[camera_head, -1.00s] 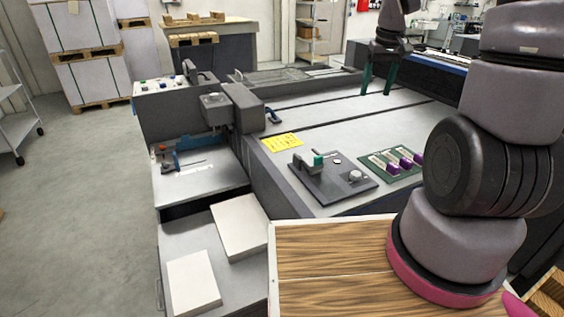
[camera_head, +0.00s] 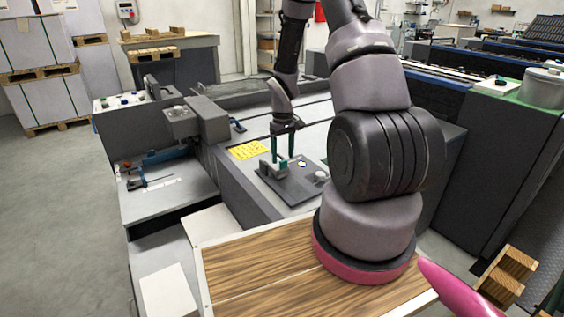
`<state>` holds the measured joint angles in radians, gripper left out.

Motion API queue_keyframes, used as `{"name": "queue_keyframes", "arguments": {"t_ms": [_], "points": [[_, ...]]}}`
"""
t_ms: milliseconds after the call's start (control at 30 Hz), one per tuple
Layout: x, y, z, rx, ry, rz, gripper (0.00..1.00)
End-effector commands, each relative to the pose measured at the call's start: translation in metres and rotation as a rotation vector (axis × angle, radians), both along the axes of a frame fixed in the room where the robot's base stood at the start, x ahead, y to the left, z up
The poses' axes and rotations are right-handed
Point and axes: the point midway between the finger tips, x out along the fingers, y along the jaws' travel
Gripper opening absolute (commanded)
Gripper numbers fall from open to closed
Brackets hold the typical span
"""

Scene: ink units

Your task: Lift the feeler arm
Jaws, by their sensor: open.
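A dark control plate (camera_head: 290,191) lies on the grey top of the machine, left of my arm's base. It carries a small pale lever (camera_head: 268,170), with a green tip in the earlier view, which may be the feeler arm, and a round knob. My gripper (camera_head: 282,154) is open, its two dark green fingers pointing down over the lever end of the plate. The fingertips overlap the lever in this view, so I cannot tell whether they touch it or straddle it. Nothing shows held between them.
A yellow label (camera_head: 247,150) lies left of the plate. A grey block (camera_head: 207,119) rises on the machine's left edge, above a tray (camera_head: 172,196) with a blue-handled part (camera_head: 165,155). My wooden deck is in front.

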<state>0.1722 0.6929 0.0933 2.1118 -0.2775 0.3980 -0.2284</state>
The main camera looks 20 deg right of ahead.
Motion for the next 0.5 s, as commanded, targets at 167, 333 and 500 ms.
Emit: {"name": "queue_keyframes", "arguments": {"t_ms": [167,333,500], "points": [[0.0,0.0,-0.023,0.0,0.002,-0.002,0.7],[0.0,0.0,-0.031,0.0,0.0,-0.002,0.7],[0.0,0.0,-0.031,0.0,0.0,-0.002,0.7]]}}
